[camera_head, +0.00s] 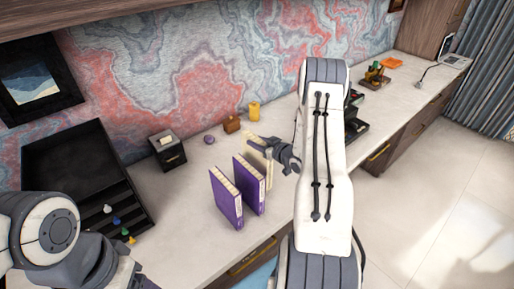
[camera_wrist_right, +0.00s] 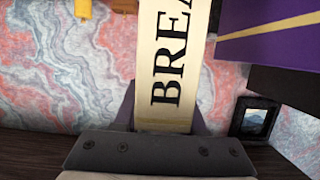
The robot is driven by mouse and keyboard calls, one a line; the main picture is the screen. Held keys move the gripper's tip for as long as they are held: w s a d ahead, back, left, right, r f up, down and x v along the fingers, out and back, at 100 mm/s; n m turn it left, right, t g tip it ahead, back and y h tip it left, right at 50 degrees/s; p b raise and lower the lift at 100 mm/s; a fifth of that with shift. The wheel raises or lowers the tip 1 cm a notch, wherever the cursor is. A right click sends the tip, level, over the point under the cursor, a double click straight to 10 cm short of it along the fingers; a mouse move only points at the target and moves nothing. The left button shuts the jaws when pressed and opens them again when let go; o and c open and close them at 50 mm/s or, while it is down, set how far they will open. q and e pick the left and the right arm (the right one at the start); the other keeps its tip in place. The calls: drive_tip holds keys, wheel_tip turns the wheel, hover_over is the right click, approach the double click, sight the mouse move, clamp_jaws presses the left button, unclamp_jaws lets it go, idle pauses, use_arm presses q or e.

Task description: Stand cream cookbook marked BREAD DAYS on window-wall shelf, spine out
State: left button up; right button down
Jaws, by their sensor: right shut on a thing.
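The cream cookbook (camera_head: 257,150) stands on the desk beside two purple books, partly hidden by my right gripper (camera_head: 268,147). In the right wrist view its cream face (camera_wrist_right: 168,62) shows the black letters "BREA"; the rest is cut off or hidden. My right gripper (camera_wrist_right: 165,122) is shut on this book, with a finger on each side. My left arm comes in at the lower left; its gripper is mostly cut off by the bottom edge. I cannot make out the window-wall shelf for certain.
Purple books (camera_head: 226,198) stand just left of the cookbook. Dark items lie behind my right arm. Curtains (camera_head: 485,75) hang at the right.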

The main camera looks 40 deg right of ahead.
sight(257, 161)
drive_tip(key=shift+f+p, duration=0.5)
drive_tip(key=shift+f, duration=1.3)
drive_tip(key=c, duration=0.8)
unclamp_jaws()
drive_tip(key=shift+f, duration=0.15)
drive_tip(key=shift+c, duration=0.2)
drive_tip(key=o, duration=0.4)
drive_tip(key=shift+c, duration=0.2)
